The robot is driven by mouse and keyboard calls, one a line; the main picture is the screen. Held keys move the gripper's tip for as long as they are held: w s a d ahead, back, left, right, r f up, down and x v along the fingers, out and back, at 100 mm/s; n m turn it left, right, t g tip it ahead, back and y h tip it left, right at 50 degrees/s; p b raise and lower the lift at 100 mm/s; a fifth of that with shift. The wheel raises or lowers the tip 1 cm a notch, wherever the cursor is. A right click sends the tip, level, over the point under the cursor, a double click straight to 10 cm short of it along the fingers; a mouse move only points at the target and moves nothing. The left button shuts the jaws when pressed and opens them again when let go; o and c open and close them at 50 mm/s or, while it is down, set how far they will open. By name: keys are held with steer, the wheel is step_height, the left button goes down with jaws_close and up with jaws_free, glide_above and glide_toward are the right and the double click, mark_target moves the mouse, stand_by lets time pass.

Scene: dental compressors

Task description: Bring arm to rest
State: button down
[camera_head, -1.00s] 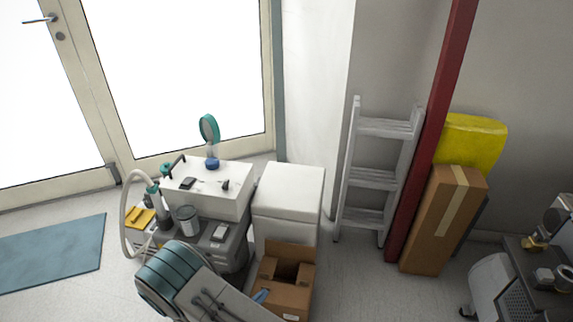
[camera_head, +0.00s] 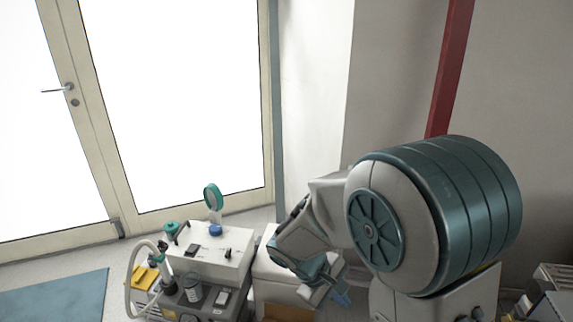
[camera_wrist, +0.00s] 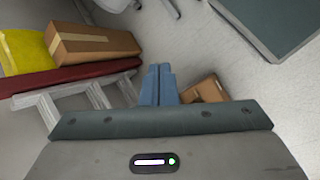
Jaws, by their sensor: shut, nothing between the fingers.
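My gripper (camera_wrist: 158,85) shows in the wrist view as two blue fingers pressed together, shut and empty, above the floor. In the head view my gripper (camera_head: 340,296) is at the lower middle, pointing down in front of the white cabinet (camera_head: 268,272). My folded arm fills the right half of that view and hides much behind it. The open cardboard box (camera_wrist: 206,90) lies just right of the fingers in the wrist view, apart from them.
A ladder (camera_wrist: 95,95), red post (camera_wrist: 65,78), long carton (camera_wrist: 92,40) and yellow item (camera_wrist: 25,50) lie left in the wrist view. Grey floor (camera_wrist: 190,50) is clear ahead.

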steer(key=s+d+r+m+t+y+p, duration=0.1)
steer(key=s+r+m+y+p, duration=0.2)
steer(key=r, duration=0.7)
steer(key=s+d+r+m+t+y+p, duration=0.1)
steer(key=s+r+m+p, duration=0.4)
steer(key=r, duration=0.5)
steer(key=s+d+y, duration=0.1)
steer(key=s+y, duration=0.1)
steer(key=shift+m+t+y+p, duration=0.3)
steer(key=shift+m+y, duration=0.1)
steer(key=shift+r, duration=0.1)
